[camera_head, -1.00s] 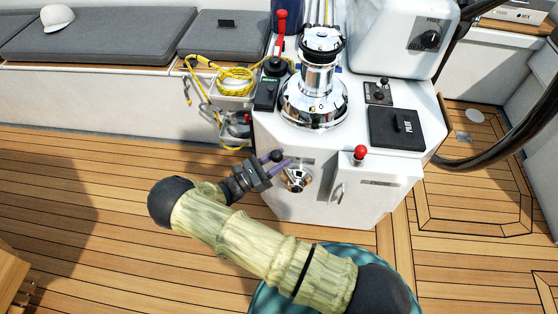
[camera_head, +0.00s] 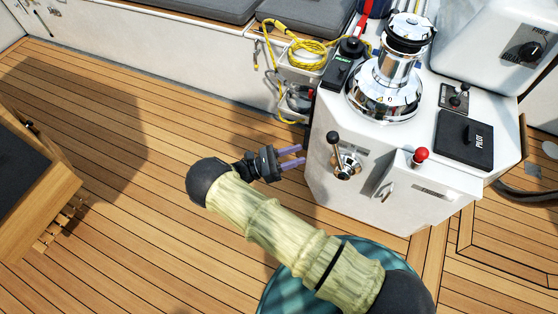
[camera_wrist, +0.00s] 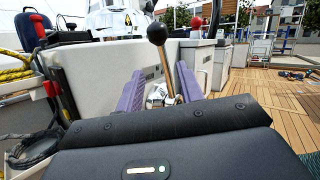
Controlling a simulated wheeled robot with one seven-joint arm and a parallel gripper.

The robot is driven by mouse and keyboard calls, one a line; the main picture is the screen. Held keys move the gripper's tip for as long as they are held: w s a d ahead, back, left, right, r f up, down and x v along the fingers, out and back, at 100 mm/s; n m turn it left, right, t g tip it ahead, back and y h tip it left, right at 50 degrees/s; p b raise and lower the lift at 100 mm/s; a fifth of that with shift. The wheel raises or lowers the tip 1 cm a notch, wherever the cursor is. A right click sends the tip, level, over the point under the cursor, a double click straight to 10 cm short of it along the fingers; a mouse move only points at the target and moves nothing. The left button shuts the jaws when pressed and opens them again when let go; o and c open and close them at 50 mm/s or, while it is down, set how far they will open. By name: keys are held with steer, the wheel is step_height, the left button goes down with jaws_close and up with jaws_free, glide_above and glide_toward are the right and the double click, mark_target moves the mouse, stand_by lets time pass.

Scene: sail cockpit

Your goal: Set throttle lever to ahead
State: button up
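The throttle lever (camera_head: 338,152) has a black ball knob on a thin metal shaft. It rises from a chrome mount (camera_head: 346,167) on the front face of the white console. In the wrist view the lever (camera_wrist: 168,68) stands beyond my fingers, in line with the gap between them, its knob above the fingertips. My gripper (camera_head: 302,157) points at the lever from the left, with its two purple fingers apart and empty. In the head view a gap shows between the fingertips and the lever. The gripper also shows in the wrist view (camera_wrist: 160,68).
The white console (camera_head: 400,210) also carries a red-knobbed lever (camera_head: 421,155), a chrome winch (camera_head: 385,92), a black PILOT cover (camera_head: 464,139) and a small black lever (camera_head: 457,98). Yellow rope (camera_head: 305,52) hangs at its left. Wooden deck (camera_head: 140,130) left of the gripper is clear.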

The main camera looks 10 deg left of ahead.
steer(key=v, duration=0.5)
steer(key=shift+r+b, duration=0.1)
steer(key=shift+b, duration=0.2)
